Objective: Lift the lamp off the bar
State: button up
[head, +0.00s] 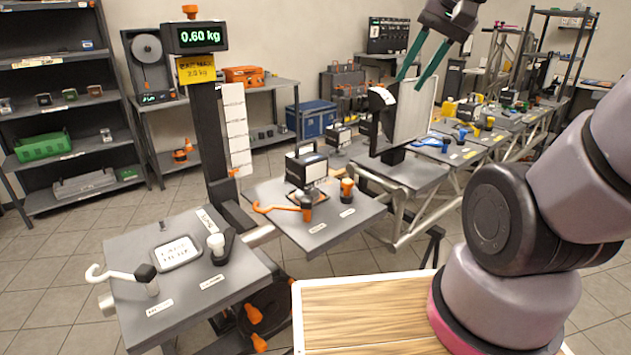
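My gripper (411,84) is at the top right, with its two green fingers pointing down and spread apart, and nothing shows between them. The fingertips appear just over or in front of a pale upright panel (415,110) with a dark block (382,115) at its left; I cannot tell whether they touch it. A boxy black-and-white unit (306,168) stands on the middle grey plate, a second similar one (338,135) behind it. I cannot tell for certain which of these is the lamp. The grey truss bar (420,215) runs behind the plates; no lamp clearly hangs on it.
The near grey plate (185,300) bears a white hook, a label plate and a knob. A black post carries a display (195,37) reading 0.60 kg. A wooden-topped surface (360,312) is in front. Shelves (70,110) stand at left. My arm covers the right side.

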jog(key=w+a+f+m+g+y, duration=0.3)
jog(key=w+f+g, duration=0.1)
jog(key=w+f, duration=0.25)
jog(key=w+a+f+m+g+y, duration=0.2)
jog(key=w+a+f+g+y, duration=0.15)
jog(key=w+f, duration=0.3)
jog(key=m+t+y, duration=0.2)
jog(key=m+y, duration=0.6)
jog(key=y, duration=0.1)
send_near(306, 158)
jog(key=a, duration=0.3)
jog(key=a+r, duration=0.1)
jog(key=a, duration=0.2)
jog(key=a+r, duration=0.1)
jog(key=a, duration=0.3)
jog(key=shift+r, duration=0.1)
grip_shut()
